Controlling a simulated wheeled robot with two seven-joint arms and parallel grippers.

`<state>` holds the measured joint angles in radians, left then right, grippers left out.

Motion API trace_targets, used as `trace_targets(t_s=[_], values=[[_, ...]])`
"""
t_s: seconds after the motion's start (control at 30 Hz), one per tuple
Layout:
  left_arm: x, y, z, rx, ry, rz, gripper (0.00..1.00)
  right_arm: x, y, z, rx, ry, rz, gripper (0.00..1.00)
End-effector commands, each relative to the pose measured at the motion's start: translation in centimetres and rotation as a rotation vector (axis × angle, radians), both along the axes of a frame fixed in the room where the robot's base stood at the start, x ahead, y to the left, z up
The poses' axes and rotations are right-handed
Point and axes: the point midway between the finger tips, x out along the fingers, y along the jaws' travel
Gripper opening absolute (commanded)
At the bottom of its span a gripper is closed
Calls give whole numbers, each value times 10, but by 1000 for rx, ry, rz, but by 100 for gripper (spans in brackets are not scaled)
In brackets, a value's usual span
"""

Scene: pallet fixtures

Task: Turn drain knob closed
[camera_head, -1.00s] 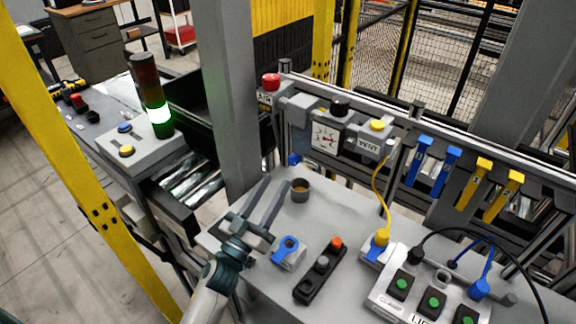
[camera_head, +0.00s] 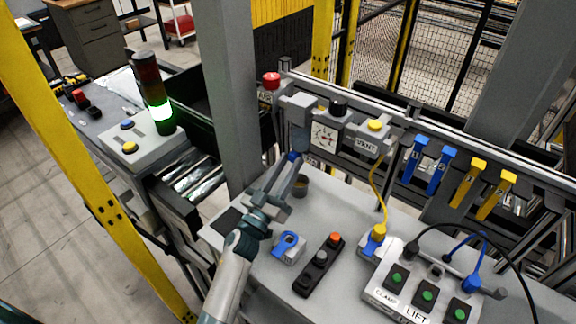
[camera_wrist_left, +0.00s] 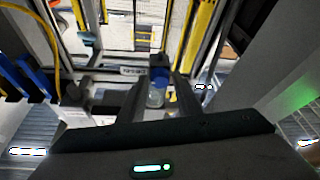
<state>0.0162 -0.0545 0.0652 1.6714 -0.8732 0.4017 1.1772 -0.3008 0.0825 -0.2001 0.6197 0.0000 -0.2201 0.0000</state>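The drain knob (camera_head: 293,157) is a small blue piece at the bottom of a clear bowl (camera_head: 300,138) under the grey air unit left of the gauge. In the left wrist view, which looks upside down, the blue knob (camera_wrist_left: 158,65) shows beside a DRAIN label (camera_wrist_left: 133,71), with the clear bowl (camera_wrist_left: 156,97) below it. My left gripper (camera_head: 291,160) is at the knob with its fingers apart. In the wrist view the two dark fingers flank the bowl and knob; contact cannot be told. The knob's exact angle is unclear. My right gripper is not in view.
A small cup (camera_head: 300,186) stands on the table below the knob. A blue-handled padlock-like block (camera_head: 288,246), a black button box (camera_head: 318,266) and a lift panel (camera_head: 412,296) lie nearer. A red AIR knob (camera_head: 271,80), gauge (camera_head: 323,138) and grey post (camera_head: 228,95) are close by.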

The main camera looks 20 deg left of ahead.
Motion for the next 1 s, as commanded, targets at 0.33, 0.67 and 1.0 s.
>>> trace_targets(t_s=[0.33,0.67,1.0], values=[[0,0,0,5,-2,0,0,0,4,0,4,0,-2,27],[0,1,-1,94,-33,-1,0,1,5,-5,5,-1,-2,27],[1,5,-1,332,-120,-2,0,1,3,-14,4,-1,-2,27]])
